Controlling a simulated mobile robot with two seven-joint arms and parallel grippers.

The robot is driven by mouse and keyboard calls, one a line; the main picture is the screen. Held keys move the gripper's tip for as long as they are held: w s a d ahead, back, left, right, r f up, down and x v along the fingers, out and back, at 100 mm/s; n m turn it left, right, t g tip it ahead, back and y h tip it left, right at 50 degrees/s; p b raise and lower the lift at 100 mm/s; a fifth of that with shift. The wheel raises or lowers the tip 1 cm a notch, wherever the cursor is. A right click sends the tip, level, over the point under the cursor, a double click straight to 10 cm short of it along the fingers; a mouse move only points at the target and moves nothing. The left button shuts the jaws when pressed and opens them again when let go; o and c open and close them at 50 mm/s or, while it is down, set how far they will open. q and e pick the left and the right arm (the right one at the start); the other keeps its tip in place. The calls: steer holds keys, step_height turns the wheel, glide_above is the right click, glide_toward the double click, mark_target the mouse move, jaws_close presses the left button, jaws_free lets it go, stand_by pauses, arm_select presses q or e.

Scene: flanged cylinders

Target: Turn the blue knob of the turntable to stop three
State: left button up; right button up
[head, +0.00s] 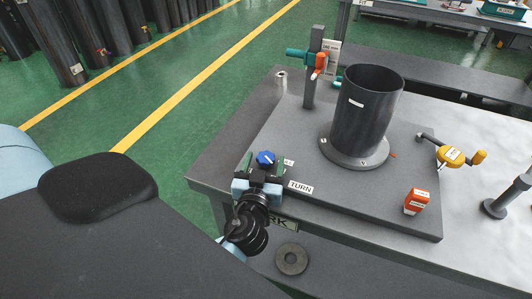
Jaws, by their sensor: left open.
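The blue knob (265,158) sits at the near left corner of the grey base plate (300,135), beside a white TURN label (300,187). My left gripper (263,164) is open at the knob, with its fingers seen to either side of it. I cannot tell whether they touch the knob. The gripper hides the knob's lower part and any stop marks there. A dark, open-topped cylinder (366,115) stands upright on a round flange (340,153) on the plate. The turntable under it is hardly visible. My right gripper is not in view.
A yellow-handled crank (452,156) and an orange block (416,201) are at the plate's right. A dark ring (291,259) lies below the table's front edge. A grey stand (496,208) is far right.

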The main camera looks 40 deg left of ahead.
arm_select(q)
steer(key=shift+w+a, duration=0.1)
steer(key=shift+w, duration=0.1)
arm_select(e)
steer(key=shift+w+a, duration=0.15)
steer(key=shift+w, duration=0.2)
arm_select(q)
steer(key=shift+c, duration=1.4)
steer(key=c, duration=0.7)
steer(key=shift+o, duration=0.2)
steer(key=shift+s+a+m+t+h, duration=0.1)
steer(key=shift+m+t+h, duration=0.2)
steer(key=shift+m+h, duration=0.3)
steer(key=shift+m+t+h, duration=0.4)
steer(key=shift+m+h, duration=0.3)
steer(key=shift+h, duration=0.6)
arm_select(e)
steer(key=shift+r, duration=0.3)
